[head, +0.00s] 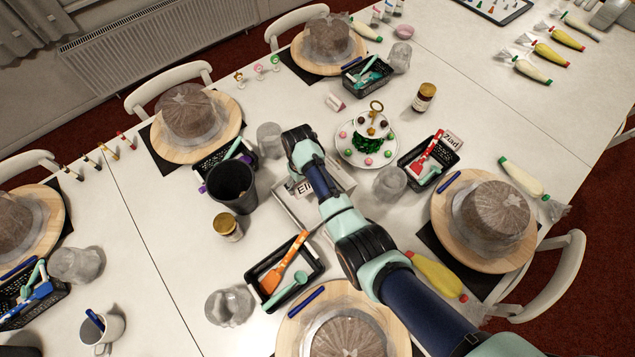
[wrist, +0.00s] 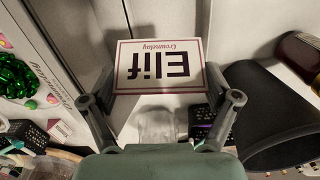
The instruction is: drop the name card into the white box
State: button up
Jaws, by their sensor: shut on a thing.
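The name card (wrist: 160,65), white with a red border and "Elif" in dark letters, is held between the fingers of my gripper (wrist: 165,92). It reads upside down in the wrist view. In the head view the card (head: 304,187) shows partly beside my arm, over the white box (head: 288,211). The box is a shallow white container at the table's middle, partly covered by my arm. In the wrist view its pale surfaces (wrist: 180,18) lie behind the card. I cannot tell the card's exact height above it. My fingertips are hidden in the head view.
A black cup (head: 232,186) and a jar (head: 228,227) stand left of the box. A tiered sweets stand (head: 366,150) and a clear cup (head: 390,181) stand to its right. A black tool tray (head: 262,268) lies in front. Wrapped cakes on boards surround these.

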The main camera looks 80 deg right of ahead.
notch_tip(320, 180, down, 4)
jog(key=b, duration=0.3)
jog(key=shift+f, duration=0.15)
jog(key=o, duration=0.5)
notch_tip(320, 180, up, 12)
jog(key=shift+r, duration=0.15)
dwell(0.6)
